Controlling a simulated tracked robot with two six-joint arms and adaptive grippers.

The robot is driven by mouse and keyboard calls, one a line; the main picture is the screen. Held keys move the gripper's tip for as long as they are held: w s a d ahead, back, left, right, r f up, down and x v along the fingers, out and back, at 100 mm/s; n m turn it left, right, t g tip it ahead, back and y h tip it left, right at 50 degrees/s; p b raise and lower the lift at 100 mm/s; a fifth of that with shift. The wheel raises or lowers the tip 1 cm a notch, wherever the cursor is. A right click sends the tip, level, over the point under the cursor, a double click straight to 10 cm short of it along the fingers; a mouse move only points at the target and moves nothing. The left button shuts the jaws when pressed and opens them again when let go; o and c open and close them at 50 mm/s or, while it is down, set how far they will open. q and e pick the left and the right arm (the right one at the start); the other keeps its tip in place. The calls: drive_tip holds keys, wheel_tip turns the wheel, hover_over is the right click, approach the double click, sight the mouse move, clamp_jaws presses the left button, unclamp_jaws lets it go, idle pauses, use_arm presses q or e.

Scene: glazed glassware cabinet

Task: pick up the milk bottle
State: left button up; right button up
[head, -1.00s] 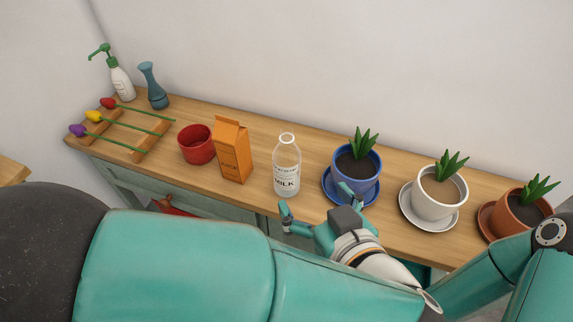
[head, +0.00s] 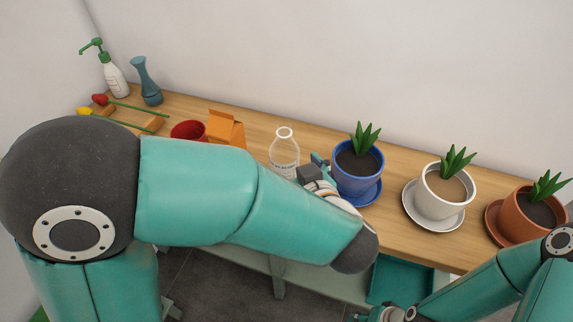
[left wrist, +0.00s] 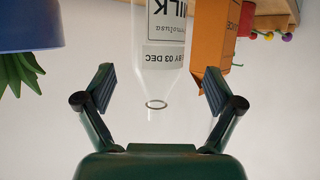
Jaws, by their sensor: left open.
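The clear glass milk bottle (head: 284,146) stands upright on the wooden top, its lower part hidden by my left arm in the head view. In the left wrist view, which is upside down, the bottle (left wrist: 166,70) shows its printed label and open mouth. My left gripper (left wrist: 158,79) is open, with a finger on each side of the bottle and visible gaps between. In the head view the left gripper (head: 310,168) is partly hidden behind its own arm, close to the bottle's right side. My right gripper (head: 385,314) is low at the bottom edge, its jaws unclear.
A blue pot (head: 358,172) with a plant stands just right of the bottle. White (head: 440,195) and terracotta (head: 525,217) pots are farther right. A soap dispenser (head: 115,80) and blue vase (head: 148,85) stand far left.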

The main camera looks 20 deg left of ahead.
use_arm(q)
drive_tip(key=shift+r+x, duration=0.2)
drive_tip(key=shift+x, duration=2.4)
drive_tip(key=shift+w, duration=0.15)
drive_tip(key=c, duration=1.7)
drive_tip(key=shift+r, duration=0.1)
clamp_jaws()
drive_tip(key=shift+r, duration=0.1)
